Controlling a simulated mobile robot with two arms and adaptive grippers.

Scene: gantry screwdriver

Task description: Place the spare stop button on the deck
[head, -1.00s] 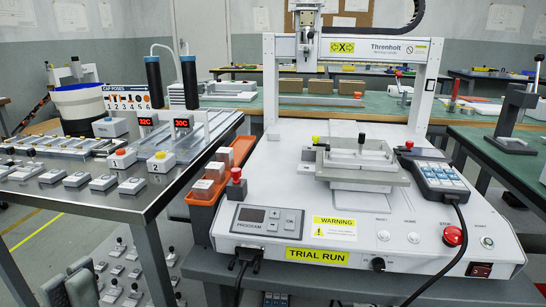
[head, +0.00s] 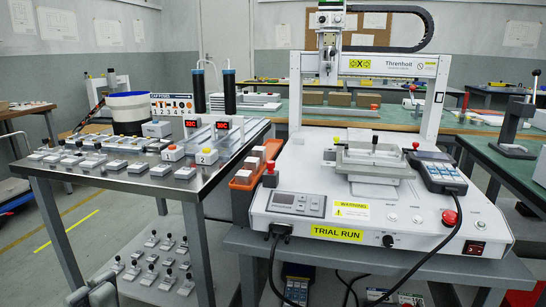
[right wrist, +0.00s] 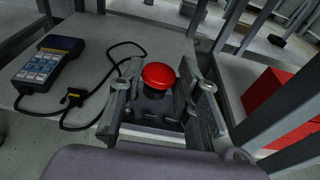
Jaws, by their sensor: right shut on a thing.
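The spare stop button (right wrist: 159,77), a red mushroom cap over a dark body, is between the fingers of my right gripper (right wrist: 165,100) in the right wrist view. The gripper is shut on it, above a light shelf; whether the button touches the shelf is unclear. The right gripper is not visible in the head view. The white machine deck (head: 300,232) stands on a grey bench, with another red stop button (head: 449,217) fitted at its front right. My left gripper (head: 92,293) is at the lower left edge of the head view, open and apparently empty.
A pendant (right wrist: 48,62) with a cable lies left of the right gripper; a red box (right wrist: 280,105) is at right. The deck carries a grey vise (head: 372,160) and another pendant (head: 438,175). A steel table (head: 160,187) with several small parts stands at left.

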